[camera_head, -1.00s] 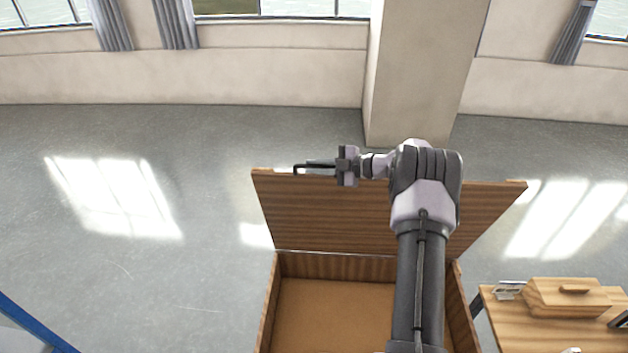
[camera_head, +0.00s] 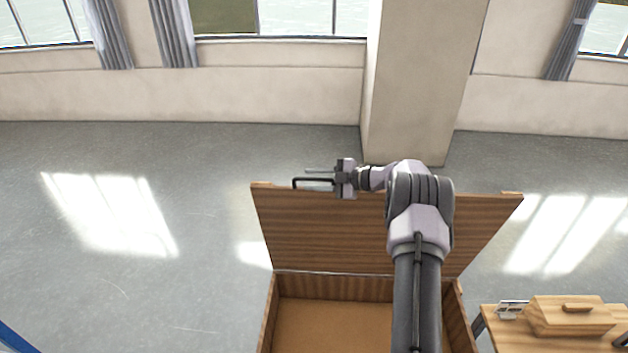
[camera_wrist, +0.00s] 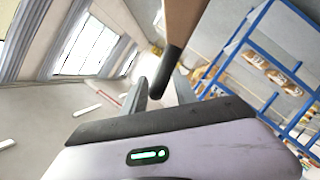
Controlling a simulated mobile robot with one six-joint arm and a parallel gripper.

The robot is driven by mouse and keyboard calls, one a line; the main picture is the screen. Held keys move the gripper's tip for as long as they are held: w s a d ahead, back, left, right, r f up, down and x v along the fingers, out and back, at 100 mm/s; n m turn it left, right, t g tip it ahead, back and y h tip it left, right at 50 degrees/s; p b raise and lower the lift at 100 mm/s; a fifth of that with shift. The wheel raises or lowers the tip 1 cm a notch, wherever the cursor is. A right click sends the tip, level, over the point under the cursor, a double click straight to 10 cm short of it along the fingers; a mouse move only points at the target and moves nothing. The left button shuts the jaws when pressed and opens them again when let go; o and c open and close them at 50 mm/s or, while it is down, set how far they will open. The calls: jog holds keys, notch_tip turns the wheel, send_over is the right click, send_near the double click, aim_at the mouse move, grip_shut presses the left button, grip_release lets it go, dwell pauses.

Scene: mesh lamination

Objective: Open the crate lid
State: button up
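The wooden crate (camera_head: 268,315) stands open at the bottom centre, its brown floor visible. Its lid (camera_head: 325,235) is swung up at the back hinge and stands steeply, leaning back. A black handle (camera_head: 296,183) is at the lid's upper edge, left of centre. My gripper (camera_head: 318,176) is at that edge, pointing left beside the handle. In the wrist view the gripper (camera_wrist: 160,95) has its fingers apart, with the dark handle (camera_wrist: 170,65) between them and gaps visible. My arm hides part of the lid and crate.
A small wooden table (camera_head: 495,325) at the lower right holds a wooden box (camera_head: 570,316). A wall pillar (camera_head: 415,85) stands behind the lid. Blue shelving (camera_wrist: 235,45) shows in the wrist view. Grey floor left of the crate is clear.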

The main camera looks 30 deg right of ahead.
jog(key=b+v, duration=0.2)
jog(key=v, duration=1.5)
jog(key=shift+b, duration=0.4)
jog(key=shift+s+d, duration=0.15)
